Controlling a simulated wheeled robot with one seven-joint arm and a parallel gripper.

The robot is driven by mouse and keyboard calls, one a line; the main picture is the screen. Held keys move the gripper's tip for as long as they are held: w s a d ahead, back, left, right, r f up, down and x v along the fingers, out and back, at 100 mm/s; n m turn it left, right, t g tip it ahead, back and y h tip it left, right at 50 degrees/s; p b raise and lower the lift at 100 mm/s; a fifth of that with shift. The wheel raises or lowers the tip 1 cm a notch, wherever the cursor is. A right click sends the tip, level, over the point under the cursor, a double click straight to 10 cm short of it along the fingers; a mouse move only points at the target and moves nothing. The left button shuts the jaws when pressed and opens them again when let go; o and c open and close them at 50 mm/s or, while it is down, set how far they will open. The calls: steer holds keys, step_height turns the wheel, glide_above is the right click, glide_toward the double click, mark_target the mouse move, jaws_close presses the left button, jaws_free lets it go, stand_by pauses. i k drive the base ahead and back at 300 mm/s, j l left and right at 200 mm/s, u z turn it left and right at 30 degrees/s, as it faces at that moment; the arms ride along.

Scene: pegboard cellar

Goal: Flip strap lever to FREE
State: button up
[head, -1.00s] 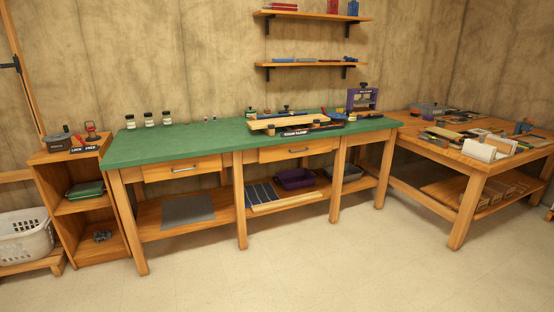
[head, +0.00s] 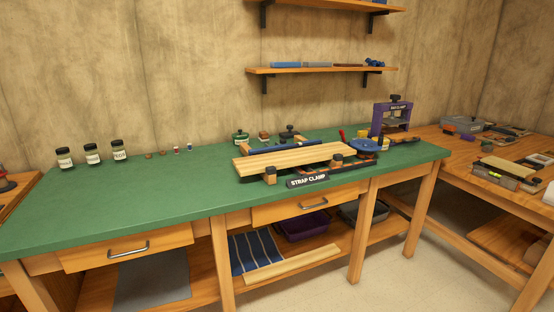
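A strap clamp (head: 307,181), named on its dark front plate, lies on the green workbench top (head: 150,205). A pale wooden board (head: 290,160) rests across it, with small wooden blocks near its front. A blue round part (head: 365,147) sits at the clamp's right end. A small red upright piece (head: 341,135) stands behind the board; I cannot tell whether it is the strap lever. No FREE marking or lever position is legible on the clamp. My gripper is not in view.
A purple clamp frame (head: 392,115) stands at the bench's right end. Several dark-lidded jars (head: 92,153) stand at the back left. A side table (head: 470,165) at right holds many items. The bench's left and front top is clear.

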mark_target(341, 132)
steer(key=i+z, duration=0.1)
steer(key=i, duration=0.45)
steer(key=i+j+z, duration=0.1)
steer(key=i, duration=0.45)
steer(key=i+j+z, duration=0.1)
steer(key=i, duration=0.45)
steer(key=i+j+u, duration=0.2)
